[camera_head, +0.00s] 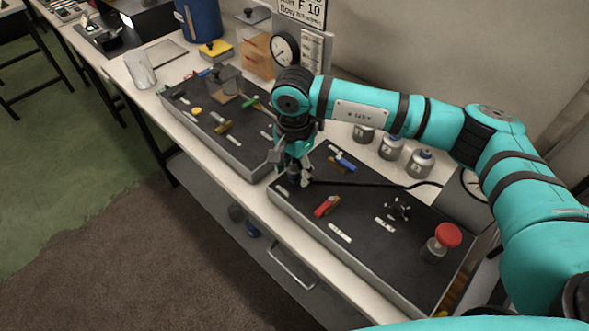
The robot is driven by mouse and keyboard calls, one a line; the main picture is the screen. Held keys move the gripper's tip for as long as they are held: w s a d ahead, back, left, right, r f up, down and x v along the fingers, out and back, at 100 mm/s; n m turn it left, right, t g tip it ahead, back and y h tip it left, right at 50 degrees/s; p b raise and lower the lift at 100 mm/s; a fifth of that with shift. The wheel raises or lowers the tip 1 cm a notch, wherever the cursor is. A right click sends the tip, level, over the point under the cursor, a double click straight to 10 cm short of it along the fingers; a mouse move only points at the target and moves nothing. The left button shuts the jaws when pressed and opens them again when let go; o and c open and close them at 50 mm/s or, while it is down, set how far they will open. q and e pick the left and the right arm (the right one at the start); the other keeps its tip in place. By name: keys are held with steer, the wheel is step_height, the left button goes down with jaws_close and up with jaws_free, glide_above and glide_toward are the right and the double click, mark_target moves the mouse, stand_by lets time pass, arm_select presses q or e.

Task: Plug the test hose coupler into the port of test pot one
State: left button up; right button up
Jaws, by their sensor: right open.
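My right gripper (292,172) is open and points down at the near left corner of the right black panel (360,232). A black hose (375,184) runs from beside its fingers across the panel to the right. The hose end and coupler are small and partly hidden by the fingers; I cannot tell whether they touch. Three small metal pots (391,148) stand in a row behind the panel; I cannot tell which is test pot one, and no port is clear. My left gripper is not in view.
A red mushroom-shaped knob (447,235) stands on the panel's right part. A red-handled item (327,206) and a blue one (344,162) lie on the panel. A left black panel (190,112) holds small parts. A glass (140,70) stands near the bench's left edge.

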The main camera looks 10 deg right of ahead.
mark_target(294, 163)
steer(key=shift+c, duration=0.3)
jaws_close()
steer(key=shift+r, duration=0.25)
steer(key=shift+r+p, duration=0.85)
steer(key=shift+r, duration=1.95)
steer(key=shift+f, duration=0.1)
